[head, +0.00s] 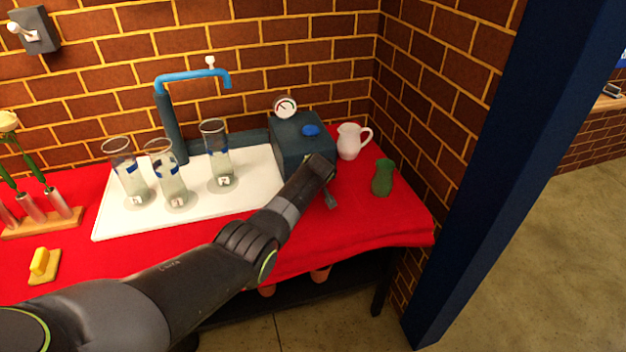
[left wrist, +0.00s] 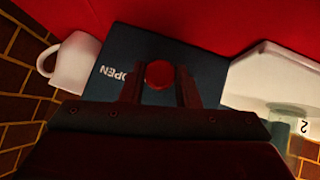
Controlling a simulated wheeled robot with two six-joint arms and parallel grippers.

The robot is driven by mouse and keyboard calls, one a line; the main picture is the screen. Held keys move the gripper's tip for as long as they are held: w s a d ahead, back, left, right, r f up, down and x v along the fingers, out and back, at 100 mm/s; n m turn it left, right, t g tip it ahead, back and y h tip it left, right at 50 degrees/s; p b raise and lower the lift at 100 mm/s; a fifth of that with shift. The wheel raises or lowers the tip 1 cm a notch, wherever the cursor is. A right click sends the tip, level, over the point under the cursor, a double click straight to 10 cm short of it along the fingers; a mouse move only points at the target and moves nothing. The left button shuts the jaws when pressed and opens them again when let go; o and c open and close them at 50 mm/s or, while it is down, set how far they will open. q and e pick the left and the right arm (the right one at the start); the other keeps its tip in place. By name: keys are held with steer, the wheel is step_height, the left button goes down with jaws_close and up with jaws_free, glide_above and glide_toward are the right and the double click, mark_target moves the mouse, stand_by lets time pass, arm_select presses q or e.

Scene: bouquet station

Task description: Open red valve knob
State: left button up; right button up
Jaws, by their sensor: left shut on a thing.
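The red valve knob (left wrist: 159,73) is round and sits on the face of a dark blue-grey box (left wrist: 115,50) marked OPEN. In the left wrist view, the two fingers of my left gripper (left wrist: 159,86) stand on either side of the knob and are shut on it. In the head view, my left gripper (head: 318,172) is at the front of the box (head: 288,128), and the red knob is hidden behind it. My right gripper is in neither view.
A blue knob (head: 310,130) and a round gauge (head: 285,106) are on the box. A white pitcher (head: 348,142) and green vase (head: 383,178) stand to its right. A white tray (head: 235,204) with glass cylinders and a blue tap (head: 170,128) are left. Red cloth (head: 210,245) covers the table.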

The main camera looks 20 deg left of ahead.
arm_select(q)
steer(key=shift+d+f+m+g+y+b, duration=0.15)
steer(key=shift+m+g+y+b, duration=0.7)
steer(key=shift+b, duration=0.85)
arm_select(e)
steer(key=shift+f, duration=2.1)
arm_select(q)
steer(key=shift+n, duration=0.25)
steer(key=o, duration=0.9)
steer(key=shift+o, duration=0.2)
steer(key=shift+w, duration=0.1)
steer(key=shift+r, duration=0.25)
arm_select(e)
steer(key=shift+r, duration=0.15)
arm_select(q)
steer(key=shift+p+v, duration=0.75)
steer(key=shift+v, duration=0.25)
steer(key=p+v, duration=0.1)
steer(key=v, duration=1.4)
steer(key=shift+s+d+f, duration=0.2)
steer(key=shift+s, duration=0.05)
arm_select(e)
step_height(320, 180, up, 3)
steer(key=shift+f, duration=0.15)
